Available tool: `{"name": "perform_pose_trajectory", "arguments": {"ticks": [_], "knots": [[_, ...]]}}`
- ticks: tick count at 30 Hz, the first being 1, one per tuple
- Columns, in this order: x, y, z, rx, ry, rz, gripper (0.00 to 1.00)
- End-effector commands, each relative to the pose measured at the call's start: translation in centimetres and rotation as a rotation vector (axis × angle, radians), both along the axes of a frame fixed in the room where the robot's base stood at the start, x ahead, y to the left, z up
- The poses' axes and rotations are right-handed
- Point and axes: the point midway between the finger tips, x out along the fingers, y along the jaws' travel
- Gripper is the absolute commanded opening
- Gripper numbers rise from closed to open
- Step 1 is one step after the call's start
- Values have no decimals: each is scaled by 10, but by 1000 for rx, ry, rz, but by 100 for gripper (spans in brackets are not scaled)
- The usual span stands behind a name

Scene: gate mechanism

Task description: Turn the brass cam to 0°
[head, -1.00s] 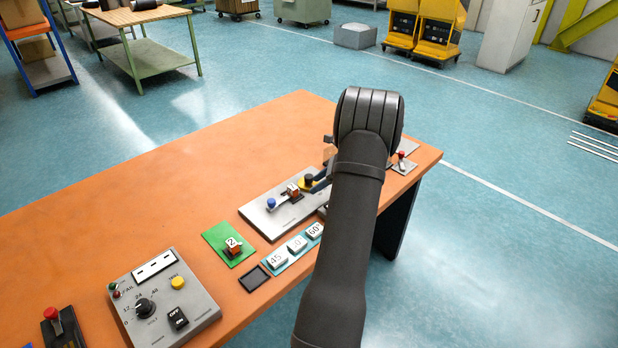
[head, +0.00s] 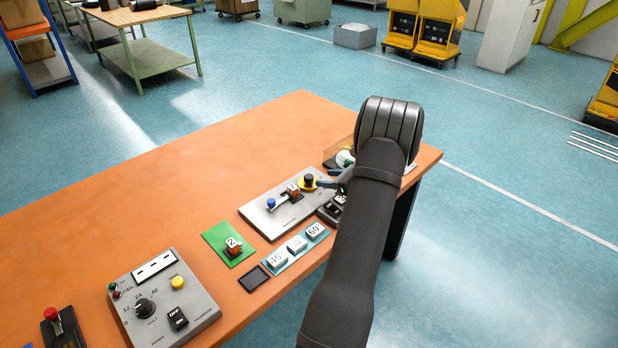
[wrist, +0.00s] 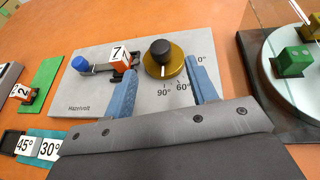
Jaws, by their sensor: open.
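The brass cam (wrist: 175,70) with its black knob (wrist: 160,50) sits on a grey plate (wrist: 85,92) marked 0°, 60° and 90°. A white line on the cam points close to the 90° mark. In the head view the cam (head: 304,187) shows left of my gripper. My gripper (wrist: 160,67) is open, its blue fingers on either side of the cam's near side. The right fingertip is very close to the cam's edge; I cannot tell if it touches. A blue knob (wrist: 81,64) on a lever and an orange block with a 7 (wrist: 119,60) are left of the cam.
To the right stands a pale round disc (wrist: 277,78) with a green block (wrist: 293,60), behind a clear panel. Number tiles (head: 297,243) and a green pad (head: 219,235) lie to the left. A grey control box (head: 200,312) is further left. The orange table behind the plate is clear.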

Motion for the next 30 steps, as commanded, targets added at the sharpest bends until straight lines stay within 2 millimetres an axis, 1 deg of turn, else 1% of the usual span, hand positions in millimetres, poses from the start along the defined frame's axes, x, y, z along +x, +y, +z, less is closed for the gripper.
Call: {"name": "perform_pose_trajectory", "arguments": {"ticks": [1,6,9,12,18,26,27,29,30], "knots": [[6,10,-6,0,2,2,52],[26,37,-19,0,1,2,52],[34,50,-26,0,2,2,52],[42,59,-30,1,1,1,52],[49,67,-34,1,1,0,52],[49,67,-35,0,0,-1,52],[49,67,-35,0,0,-1,44],[49,67,-35,0,0,-1,33],[49,67,-35,0,0,-1,25]]}}
